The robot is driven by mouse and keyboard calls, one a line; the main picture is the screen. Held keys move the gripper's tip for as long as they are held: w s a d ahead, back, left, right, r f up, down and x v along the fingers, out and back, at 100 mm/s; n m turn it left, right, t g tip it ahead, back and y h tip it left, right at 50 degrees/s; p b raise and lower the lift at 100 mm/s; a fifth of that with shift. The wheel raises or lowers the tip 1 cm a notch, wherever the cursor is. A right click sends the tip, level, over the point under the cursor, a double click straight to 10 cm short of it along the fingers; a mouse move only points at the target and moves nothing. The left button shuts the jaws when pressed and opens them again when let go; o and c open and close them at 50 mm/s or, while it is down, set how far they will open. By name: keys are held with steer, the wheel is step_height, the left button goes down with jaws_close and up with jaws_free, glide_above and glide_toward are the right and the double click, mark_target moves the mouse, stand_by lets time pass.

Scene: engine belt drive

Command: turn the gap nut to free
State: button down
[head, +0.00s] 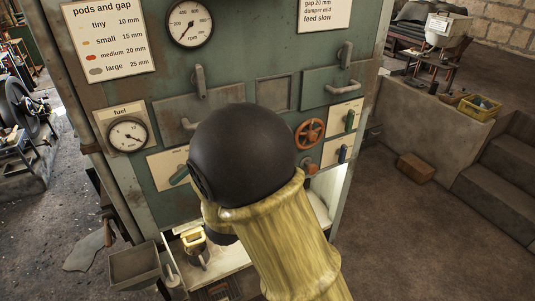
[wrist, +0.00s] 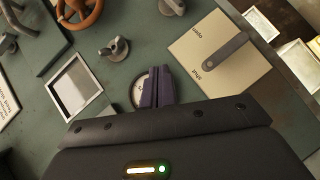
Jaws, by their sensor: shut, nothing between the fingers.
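My gripper (wrist: 156,72) shows in the wrist view with its two dark fingers together and nothing between them. The fingertips are in front of the green panel, over part of a small round pale-faced dial (wrist: 138,92); I cannot tell whether they touch it. Two small grey turn-pieces, one up and left of the fingers (wrist: 115,48) and one at the top (wrist: 172,7), are on the panel. No readable label marks either as the gap nut, and I cannot tell which it is. In the head view my arm hides the gripper and the panel behind it.
A pale plate (wrist: 196,50) marked open and shut carries a grey lever (wrist: 225,52) right of the fingers. A square-framed window (wrist: 88,79) is at left. An orange-brown handwheel (head: 309,133), two gauges (head: 190,22) (head: 127,134) and several handles crowd the panel.

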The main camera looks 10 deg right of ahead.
steer(key=r+n+t+h, duration=0.1)
steer(key=s+a+r+n+t+h, duration=0.1)
steer(key=h, duration=0.1)
steer(key=shift+s+a+r, duration=0.1)
steer(key=shift+a+r, duration=0.05)
steer(key=shift+r, duration=0.2)
steer(key=s+d+p+x, duration=0.1)
steer(key=p+x, duration=0.3)
steer(key=x, duration=0.8)
steer(key=shift+w+d, duration=0.2)
steer(key=shift+d, duration=0.85)
steer(key=shift+f, duration=0.1)
